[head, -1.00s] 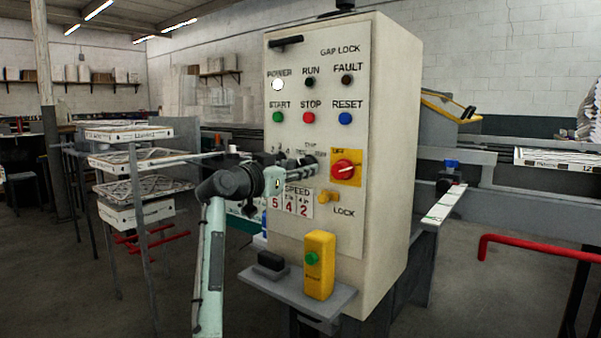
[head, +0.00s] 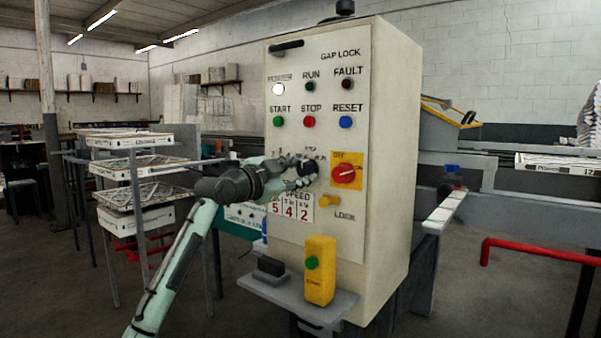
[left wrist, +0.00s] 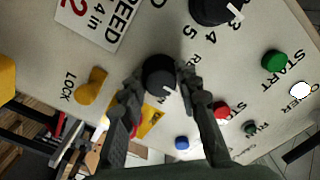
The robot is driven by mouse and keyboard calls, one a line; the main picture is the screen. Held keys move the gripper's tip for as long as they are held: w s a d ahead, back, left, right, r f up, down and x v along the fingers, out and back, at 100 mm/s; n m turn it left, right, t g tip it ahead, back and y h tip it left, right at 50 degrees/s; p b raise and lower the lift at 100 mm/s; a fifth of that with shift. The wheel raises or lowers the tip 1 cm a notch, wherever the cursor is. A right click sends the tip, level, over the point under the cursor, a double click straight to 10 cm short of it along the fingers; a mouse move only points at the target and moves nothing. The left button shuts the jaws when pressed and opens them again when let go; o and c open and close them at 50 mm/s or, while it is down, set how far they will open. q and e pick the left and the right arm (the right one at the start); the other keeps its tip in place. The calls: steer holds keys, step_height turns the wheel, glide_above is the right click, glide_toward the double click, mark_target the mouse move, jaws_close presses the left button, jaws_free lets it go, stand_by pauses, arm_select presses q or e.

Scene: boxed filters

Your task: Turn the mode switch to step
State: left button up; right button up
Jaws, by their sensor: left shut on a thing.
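The mode switch is a black round knob (left wrist: 158,74) with a white pointer mark, on the cream control panel (head: 328,112). In the left wrist view it sits between the two fingertips of my left gripper (left wrist: 161,84), which is shut on it. In the head view the left gripper (head: 299,174) reaches the panel from the left, just left of the red rotary switch. There the fingers largely cover the knob and its labels. The lettering around the knob is partly hidden, so I cannot read which position the pointer marks. My right gripper is not in view.
A red rotary switch on a yellow plate (head: 344,174) and a yellow lock knob (head: 325,201) are close by. The black speed dial (left wrist: 217,9) is beside the knob. A shelf (head: 297,303) with a yellow button box (head: 320,270) juts out below.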

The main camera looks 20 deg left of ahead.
arm_select(q)
steer(key=shift+d, duration=0.1)
stand_by(0.3)
steer(key=o, duration=1.2)
steer(key=shift+c, duration=0.2)
steer(key=v, duration=1.2)
